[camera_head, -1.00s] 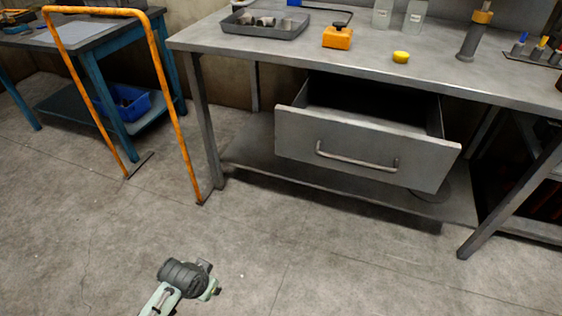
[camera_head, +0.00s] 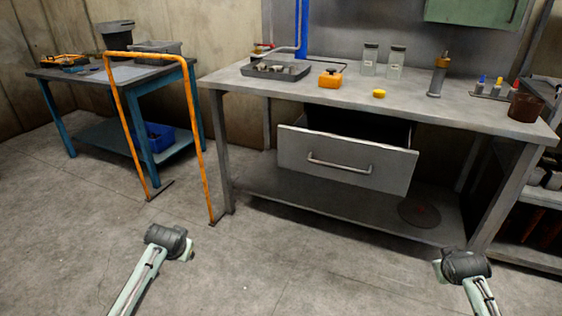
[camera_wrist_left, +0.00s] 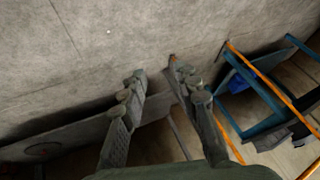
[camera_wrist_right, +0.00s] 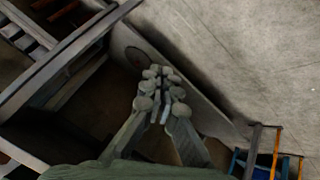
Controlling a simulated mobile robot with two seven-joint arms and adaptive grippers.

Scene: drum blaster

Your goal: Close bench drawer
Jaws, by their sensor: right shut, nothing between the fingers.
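The bench drawer (camera_head: 345,166) is a grey metal drawer under the workbench (camera_head: 330,98). It is pulled out, with a dark gap into its inside behind the front panel. Its bar handle (camera_head: 340,165) runs across the front. My left gripper (camera_wrist_left: 155,76) has its fingers apart with nothing between them. In the head view it is low at the left, out over the floor, apart from the drawer. My right gripper (camera_wrist_right: 161,82) has its fingers together and empty. In the head view it is low at the right, apart from the drawer. I cannot make out the drawer in either wrist view.
An orange tubular frame (camera_head: 190,120) stands left of the bench, by a blue-legged table (camera_head: 75,77). The bench carries a grey tray (camera_head: 262,74), an orange box (camera_head: 330,79) and jars. A lower shelf (camera_head: 300,205) runs under the drawer. Open floor lies in front.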

